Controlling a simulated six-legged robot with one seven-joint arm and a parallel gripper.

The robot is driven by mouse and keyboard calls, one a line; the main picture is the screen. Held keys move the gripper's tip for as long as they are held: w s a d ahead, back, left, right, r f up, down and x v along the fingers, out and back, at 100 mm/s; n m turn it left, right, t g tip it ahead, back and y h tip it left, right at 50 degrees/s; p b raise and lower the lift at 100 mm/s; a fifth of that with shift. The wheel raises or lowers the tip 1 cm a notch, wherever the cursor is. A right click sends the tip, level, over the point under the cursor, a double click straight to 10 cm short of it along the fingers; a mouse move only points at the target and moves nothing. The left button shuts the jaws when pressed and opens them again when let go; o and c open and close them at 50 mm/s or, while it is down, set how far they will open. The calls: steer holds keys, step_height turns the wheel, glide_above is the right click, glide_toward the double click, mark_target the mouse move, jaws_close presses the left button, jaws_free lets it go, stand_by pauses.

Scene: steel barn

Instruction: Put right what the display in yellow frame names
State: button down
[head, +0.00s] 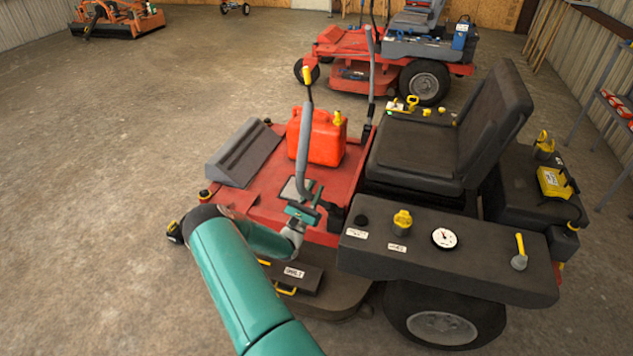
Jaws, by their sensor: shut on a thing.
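A red ride-on mower (262,205) with a black seat (415,152) stands in front of me. Its near control lever (303,140) is grey with a yellow tip and stands upright. My gripper (304,203), teal, is at the lever's lower end and looks shut on it; the jaws are partly hidden. The far lever (370,75) also stands upright. The near black side panel (465,265) carries a yellow cap (402,220), a round white gauge (444,238) and a yellow-handled valve or key (520,252). I cannot make out a readable display in a yellow frame.
A red fuel can (318,135) stands on the mower deck. A yellow box (553,184) sits behind the seat. A black labelled pedal or step (293,275) is below my gripper. Another red mower (400,60) is behind. The concrete floor (130,130) at left is clear.

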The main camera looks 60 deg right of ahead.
steer(key=shift+a+f+g, duration=0.3)
steer(key=shift+a+f, duration=0.25)
steer(key=shift+a, duration=0.05)
steer(key=shift+a+f, duration=0.1)
steer(key=c, duration=1.3)
jaws_free()
steer(key=shift+a, duration=0.1)
steer(key=shift+o, duration=0.5)
steer(key=s+v, duration=0.1)
steer(key=v, duration=1.2)
steer(key=shift+w+f, duration=0.35)
steer(key=shift+w, duration=0.05)
steer(key=shift+a, duration=0.1)
